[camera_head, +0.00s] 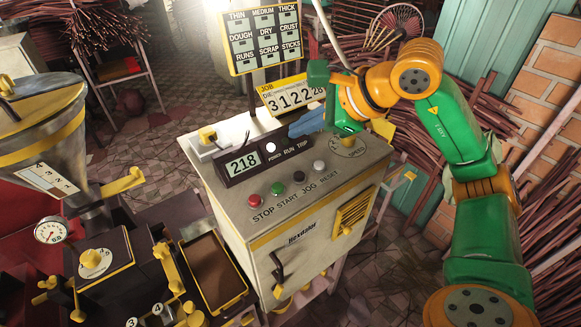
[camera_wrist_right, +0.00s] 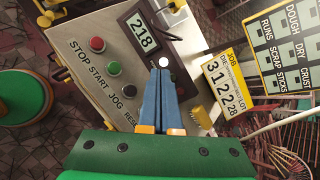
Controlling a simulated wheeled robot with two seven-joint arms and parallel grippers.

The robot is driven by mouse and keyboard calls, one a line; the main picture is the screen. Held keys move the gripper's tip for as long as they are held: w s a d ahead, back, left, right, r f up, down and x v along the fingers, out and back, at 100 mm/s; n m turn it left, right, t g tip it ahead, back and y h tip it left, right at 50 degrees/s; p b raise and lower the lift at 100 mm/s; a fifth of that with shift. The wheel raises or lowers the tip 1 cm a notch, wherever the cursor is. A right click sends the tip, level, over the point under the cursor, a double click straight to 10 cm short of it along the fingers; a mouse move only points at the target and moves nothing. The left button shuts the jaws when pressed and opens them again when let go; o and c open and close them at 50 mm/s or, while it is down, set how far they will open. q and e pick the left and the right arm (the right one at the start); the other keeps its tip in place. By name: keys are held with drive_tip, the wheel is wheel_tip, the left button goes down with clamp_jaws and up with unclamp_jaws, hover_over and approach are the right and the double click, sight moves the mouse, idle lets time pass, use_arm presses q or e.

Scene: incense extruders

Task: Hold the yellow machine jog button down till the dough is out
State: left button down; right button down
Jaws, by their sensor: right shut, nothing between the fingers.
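The cream control cabinet with yellow trim (camera_head: 250,222) stands mid-view with its sloped button panel facing me. The dark JOG button (camera_head: 299,177) is between the green START button (camera_head: 277,188) and the pale RESET button (camera_head: 319,166). It also shows in the right wrist view (camera_wrist_right: 129,92). My right gripper (camera_head: 293,130) is shut and empty, its blue fingers above and behind the buttons, near the display box. In the right wrist view its fingertips (camera_wrist_right: 161,70) overlap the display box's edge. They look apart from the JOG button. My left gripper is out of view. I cannot make out any dough.
The red STOP button (camera_head: 254,201) sits left of START. The display box (camera_head: 243,164) reads 218. A yellow job sign (camera_head: 292,98) stands behind. The extruder hopper (camera_head: 40,130) is at left, with a yellow-rimmed brown tray (camera_head: 241,292) beside the cabinet.

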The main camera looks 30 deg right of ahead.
sight(299, 176)
drive_tip(key=shift+w+d+h, duration=0.1)
drive_tip(key=shift+d+h, duration=0.3)
drive_tip(key=shift+d, duration=0.25)
wheel_tip(299, 176, down, 9)
drive_tip(key=b, duration=0.8)
drive_tip(key=shift+r+b, duration=0.15)
drive_tip(key=shift+b, duration=0.2)
idle(1.0)
drive_tip(key=shift+f+b, duration=0.35)
drive_tip(key=shift+f, duration=0.05)
